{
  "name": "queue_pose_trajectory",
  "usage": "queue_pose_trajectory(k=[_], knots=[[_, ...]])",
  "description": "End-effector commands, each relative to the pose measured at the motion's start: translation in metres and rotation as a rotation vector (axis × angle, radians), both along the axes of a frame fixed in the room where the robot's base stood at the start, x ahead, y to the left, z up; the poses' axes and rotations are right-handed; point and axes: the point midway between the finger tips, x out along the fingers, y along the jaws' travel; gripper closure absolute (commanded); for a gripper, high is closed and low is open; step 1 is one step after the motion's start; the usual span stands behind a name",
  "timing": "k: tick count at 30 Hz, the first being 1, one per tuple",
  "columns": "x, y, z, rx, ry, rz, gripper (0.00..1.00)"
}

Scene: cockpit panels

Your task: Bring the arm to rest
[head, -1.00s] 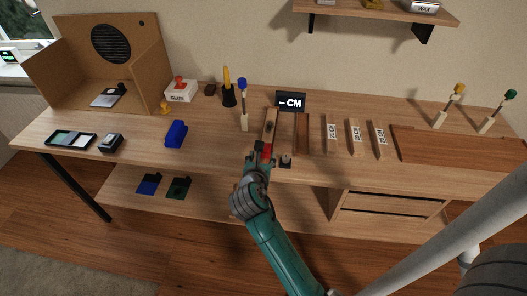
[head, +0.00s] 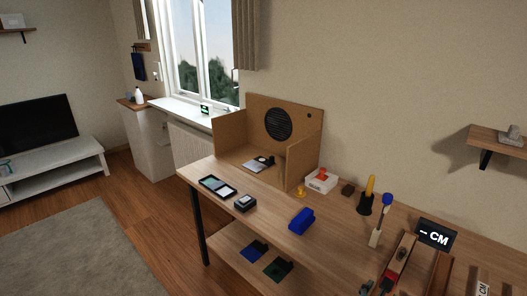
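Only what looks like the tip of my gripper (head: 367,287) shows, at the bottom edge of the head view. It is beside the near end of a long wooden block with red and dark parts (head: 398,262) on the workbench. The rest of my arm is out of frame. I cannot tell whether the fingers are open or shut, or whether they touch the block.
The workbench (head: 335,240) holds a blue block (head: 301,220), a white box with a red top (head: 321,181), a yellow-handled tool (head: 367,194), a "- CM" display (head: 436,234) and a cardboard booth (head: 305,160). Open floor (head: 150,215) lies left.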

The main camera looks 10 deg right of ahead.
Motion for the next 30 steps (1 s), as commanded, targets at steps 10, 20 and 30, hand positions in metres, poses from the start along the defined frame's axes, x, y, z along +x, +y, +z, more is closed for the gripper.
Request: queue_pose_trajectory(k=[10,20,30], knots=[[-0.053,0.048,-0.062,0.347,-0.283,0.053,0.44],[-0.133,0.106,-0.098,0.89,-0.584,0.006,0.44],[-0.227,0.155,-0.092,1.509,-0.833,-0.2,0.44]])
